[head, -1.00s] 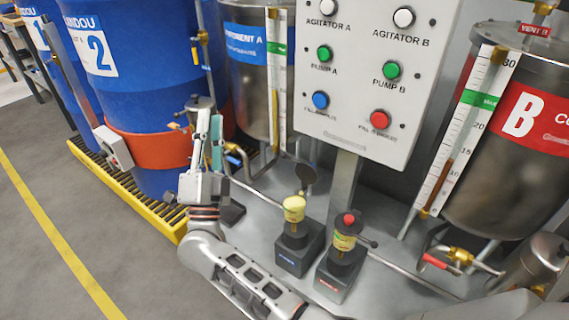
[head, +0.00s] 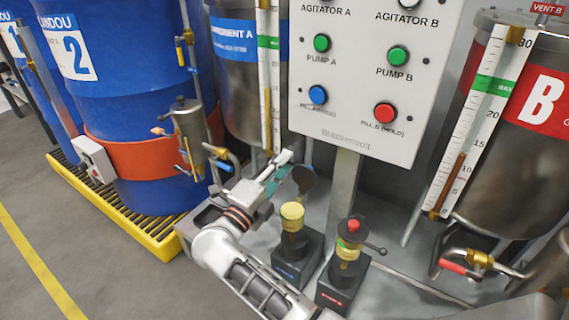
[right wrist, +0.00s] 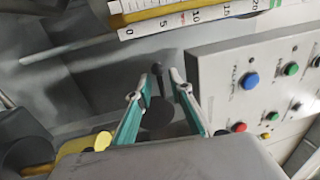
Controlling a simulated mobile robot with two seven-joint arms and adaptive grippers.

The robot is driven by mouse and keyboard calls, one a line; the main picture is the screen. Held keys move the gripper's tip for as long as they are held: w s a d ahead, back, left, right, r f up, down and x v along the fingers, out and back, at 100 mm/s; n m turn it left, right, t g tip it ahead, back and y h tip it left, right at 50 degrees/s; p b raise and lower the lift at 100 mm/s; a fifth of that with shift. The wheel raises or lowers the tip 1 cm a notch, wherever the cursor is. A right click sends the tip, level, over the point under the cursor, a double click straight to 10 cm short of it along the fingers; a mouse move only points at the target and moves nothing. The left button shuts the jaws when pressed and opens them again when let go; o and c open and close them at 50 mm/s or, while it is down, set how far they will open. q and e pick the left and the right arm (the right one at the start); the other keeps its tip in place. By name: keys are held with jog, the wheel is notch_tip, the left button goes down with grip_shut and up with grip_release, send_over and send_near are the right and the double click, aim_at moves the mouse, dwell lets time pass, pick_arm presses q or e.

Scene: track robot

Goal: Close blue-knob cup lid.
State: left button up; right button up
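The left cup (head: 292,211) is yellow and stands open on a black base (head: 298,258) with a blue label. Its round dark lid (head: 304,178) is swung up behind it; no blue knob shows. My right gripper (head: 291,163) reaches in beside the lid, behind the cup. In the right wrist view its two teal-padded fingers (right wrist: 159,80) are apart, and the dark lid (right wrist: 157,116) shows between them. I cannot tell whether they touch it. A bit of the yellow cup (right wrist: 103,140) shows left of the fingers. My left gripper is not in view.
A second cup (head: 347,252) with a red knob (head: 353,226) stands close on the right, its lid down. The button panel (head: 362,75) hangs above on a grey post. Tank B (head: 510,155) is at the right; blue drums (head: 120,120) are at the left.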

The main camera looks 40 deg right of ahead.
jog(key=shift+w+d+r, duration=0.15)
jog(key=shift+w+d, duration=0.1)
jog(key=shift+d, duration=0.3)
grip_shut()
jog(key=shift+a, duration=0.15)
jog(key=shift+s+a+f+t+h, duration=0.2)
jog(key=shift+a+t+h, duration=0.35)
jog(key=shift+h, duration=0.45)
jog(key=shift+s+a+f+t+h, duration=0.1)
jog(key=shift+s+a+t+h, duration=0.2)
jog(key=shift+a+t+h, duration=0.5)
jog(key=shift+s+a+f+t+h, duration=0.15)
jog(key=shift+s+a+h, duration=0.2)
jog(key=shift+h, duration=0.85)
jog(key=shift+a, duration=0.15)
